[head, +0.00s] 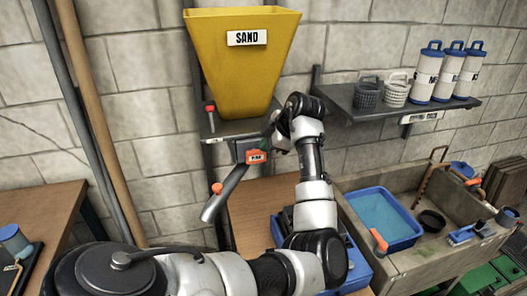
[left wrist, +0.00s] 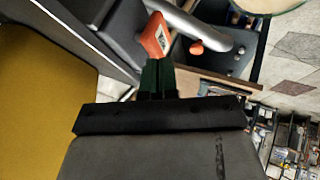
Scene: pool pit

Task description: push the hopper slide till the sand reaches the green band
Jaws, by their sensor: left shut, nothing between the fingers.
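The yellow hopper (head: 242,68) with a SAND label is on the wall. Below its mouth is the orange hopper slide (head: 257,157) with a small label; it also shows in the left wrist view (left wrist: 154,36). A grey metal spout (head: 222,195) slopes down to the left from there. My left gripper (head: 266,143) is at the slide's back right, fingers together and empty. In the left wrist view its dark green fingertips (left wrist: 157,68) point at the slide, very close; I cannot tell whether they touch. No sand or green band is visible. My right gripper is not in view.
A wooden bench (head: 247,208) lies below the spout, with a blue tray (head: 283,222) partly hidden by my arm. A sink (head: 395,255) holding a blue basin (head: 381,215) stands at right. A wall shelf (head: 398,108) carries baskets and white-blue canisters. Two poles lean at left.

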